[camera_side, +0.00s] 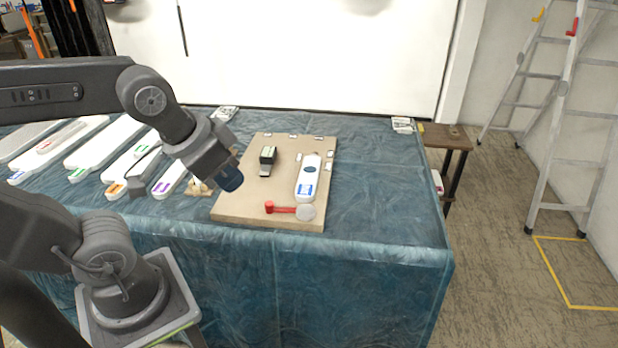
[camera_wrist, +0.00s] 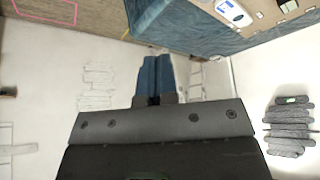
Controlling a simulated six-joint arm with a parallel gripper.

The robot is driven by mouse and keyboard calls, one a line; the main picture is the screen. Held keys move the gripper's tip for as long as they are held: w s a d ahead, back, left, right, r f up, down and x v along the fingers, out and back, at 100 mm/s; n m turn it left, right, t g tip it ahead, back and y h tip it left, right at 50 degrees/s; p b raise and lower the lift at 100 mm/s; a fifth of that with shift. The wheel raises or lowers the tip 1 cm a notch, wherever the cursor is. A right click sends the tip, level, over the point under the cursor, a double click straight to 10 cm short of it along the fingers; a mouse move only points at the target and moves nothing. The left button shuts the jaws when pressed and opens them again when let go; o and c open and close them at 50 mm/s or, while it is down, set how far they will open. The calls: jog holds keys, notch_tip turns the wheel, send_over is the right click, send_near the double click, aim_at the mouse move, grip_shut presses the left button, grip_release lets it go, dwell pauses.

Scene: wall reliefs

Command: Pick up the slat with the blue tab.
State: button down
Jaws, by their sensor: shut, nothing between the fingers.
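A long white slat (camera_side: 55,143) lies at the left of the table, with a blue tab (camera_side: 17,176) at its near end. A second white piece with a blue patch (camera_side: 306,188) and a dark oval lies on the tan board; it also shows at the top of the wrist view (camera_wrist: 232,12). I cannot tell from the frames which one is the task's slat. My gripper (camera_side: 230,178) is over the left part of the board, apart from both. In the wrist view its blue fingers (camera_wrist: 156,80) are together with nothing between them.
Other slats have green (camera_side: 77,174), orange (camera_side: 116,188) and purple (camera_side: 161,187) tabs. The tan board (camera_side: 238,207) holds a dark block with a green top (camera_side: 268,156) and a red-handled piece (camera_side: 283,209). The cloth right of the board (camera_side: 385,190) is clear.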

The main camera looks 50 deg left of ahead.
jog(key=c, duration=1.8)
grip_release()
jog(key=o, duration=1.6)
jog(key=shift+o, duration=0.2)
jog(key=n+g, duration=0.6)
jog(key=n, duration=0.3)
send_over(308, 178)
jog(key=f, duration=2.2)
jog(key=shift+s+f, duration=0.2)
jog(key=shift+s, duration=0.05)
jog(key=shift+w+f, duration=0.2)
jog(key=shift+f, duration=2.9)
